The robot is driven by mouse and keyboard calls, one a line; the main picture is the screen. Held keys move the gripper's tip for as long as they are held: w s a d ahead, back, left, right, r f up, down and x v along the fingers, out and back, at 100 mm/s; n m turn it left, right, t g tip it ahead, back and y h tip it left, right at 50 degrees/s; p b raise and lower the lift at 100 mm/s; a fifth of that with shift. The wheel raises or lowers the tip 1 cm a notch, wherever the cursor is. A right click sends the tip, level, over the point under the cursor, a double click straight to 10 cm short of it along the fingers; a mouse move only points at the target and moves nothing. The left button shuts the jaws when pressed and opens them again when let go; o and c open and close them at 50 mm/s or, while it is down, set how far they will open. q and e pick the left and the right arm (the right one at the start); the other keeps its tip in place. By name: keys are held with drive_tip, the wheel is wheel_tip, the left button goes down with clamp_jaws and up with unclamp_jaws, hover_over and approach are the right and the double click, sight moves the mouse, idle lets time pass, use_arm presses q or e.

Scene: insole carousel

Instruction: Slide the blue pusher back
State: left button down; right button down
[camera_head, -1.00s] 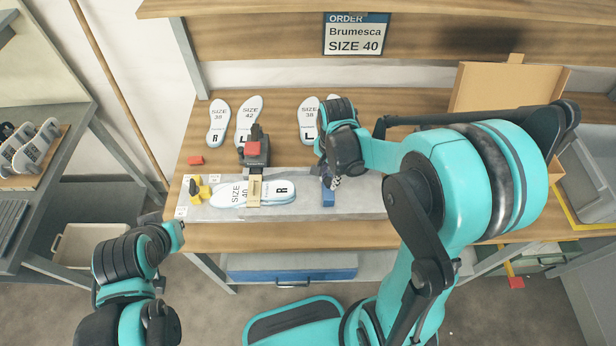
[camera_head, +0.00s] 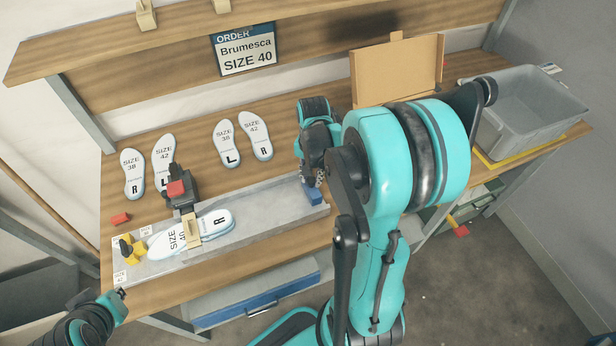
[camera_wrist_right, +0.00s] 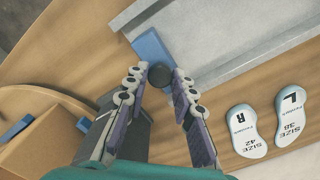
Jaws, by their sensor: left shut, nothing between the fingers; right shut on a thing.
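The blue pusher (camera_head: 315,196) sits at the right end of the grey metal tray (camera_head: 275,207). In the right wrist view it shows as a blue block (camera_wrist_right: 152,46) with a dark round knob (camera_wrist_right: 160,75). My right gripper (camera_head: 314,180) is shut on this knob, one finger on each side, as the right wrist view (camera_wrist_right: 160,80) shows. Size 40 insoles (camera_head: 212,224) lie on the tray to the left, under a clamp with a red top (camera_head: 176,188), apart from the pusher. My left gripper (camera_head: 120,293) is shut and empty at the lower left, off the table's front edge.
Several loose insoles (camera_head: 228,142) lie on the table behind the tray. An open cardboard box (camera_head: 395,70) and a grey bin (camera_head: 525,105) stand at the right. An order sign (camera_head: 245,50) reads Brumesca size 40.

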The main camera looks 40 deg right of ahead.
sight(313, 179)
drive_tip(key=shift+d, duration=0.2)
drive_tip(key=c, duration=1.5)
unclamp_jaws()
drive_tip(key=shift+o, duration=1.2)
drive_tip(key=shift+s+d, duration=0.1)
drive_tip(key=shift+d, duration=0.05)
drive_tip(key=shift+r, duration=0.2)
wheel_tip(313, 179, up, 12)
drive_tip(key=shift+f, duration=0.2)
